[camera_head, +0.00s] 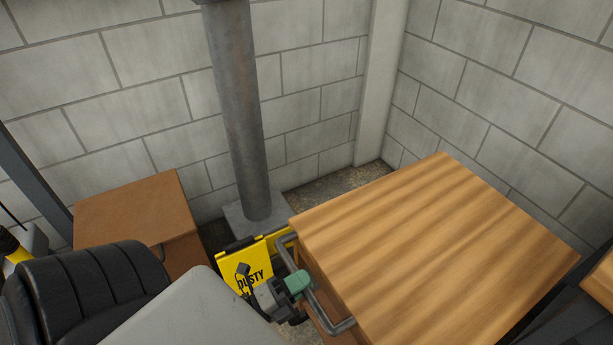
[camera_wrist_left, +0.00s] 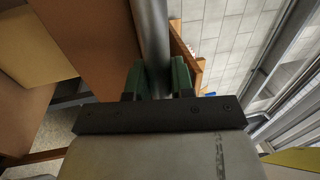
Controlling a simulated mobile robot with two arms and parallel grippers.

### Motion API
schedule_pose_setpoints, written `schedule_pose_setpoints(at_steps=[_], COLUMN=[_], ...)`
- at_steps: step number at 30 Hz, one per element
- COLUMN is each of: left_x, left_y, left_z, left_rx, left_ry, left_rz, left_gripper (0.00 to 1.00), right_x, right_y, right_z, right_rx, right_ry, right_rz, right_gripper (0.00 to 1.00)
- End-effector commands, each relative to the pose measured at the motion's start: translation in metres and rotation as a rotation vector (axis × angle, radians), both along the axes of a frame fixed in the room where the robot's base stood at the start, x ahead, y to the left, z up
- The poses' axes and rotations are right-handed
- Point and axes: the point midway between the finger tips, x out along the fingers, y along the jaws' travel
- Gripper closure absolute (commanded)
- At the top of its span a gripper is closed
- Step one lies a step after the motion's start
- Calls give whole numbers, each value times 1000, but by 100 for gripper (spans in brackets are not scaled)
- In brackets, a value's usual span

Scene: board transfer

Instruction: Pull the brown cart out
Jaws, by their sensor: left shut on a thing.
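The brown cart (camera_head: 440,255) has a striped wooden top and stands at the right of the head view. Its grey tubular handle (camera_head: 317,306) runs along its left side. My left gripper (camera_head: 298,283), with green fingertips, is shut on this handle. In the left wrist view the gripper (camera_wrist_left: 158,82) has one green finger on each side of the grey bar (camera_wrist_left: 150,35), and a brown panel (camera_wrist_left: 88,40) lies to the left of it. My right gripper is not in view.
A yellow sign (camera_head: 255,266) stands just behind my left gripper. A metal post (camera_head: 237,110) rises behind it near the block wall. A darker brown cabinet (camera_head: 135,215) and a black padded seat (camera_head: 85,290) are at left. Another wooden top (camera_head: 602,285) shows at the right edge.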

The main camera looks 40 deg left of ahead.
Motion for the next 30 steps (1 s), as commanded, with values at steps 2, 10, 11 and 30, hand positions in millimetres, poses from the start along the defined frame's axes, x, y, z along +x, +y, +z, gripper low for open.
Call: schedule_pose_setpoints(at_steps=[2, 10, 11, 30], left_x=[0, 0, 0, -44], left_y=[0, 0, 0, 16], left_z=[-1, -1, -1, -11], left_rx=[0, 0, 0, 1], left_ry=[2, 2, 2, 6], left_rz=[1, 1, 1, 2], left_gripper=[100, 63, 59, 52], right_x=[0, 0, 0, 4], right_y=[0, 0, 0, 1], right_z=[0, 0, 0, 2], right_rx=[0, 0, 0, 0], right_ry=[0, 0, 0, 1], right_rz=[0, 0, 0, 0], right_gripper=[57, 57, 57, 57])
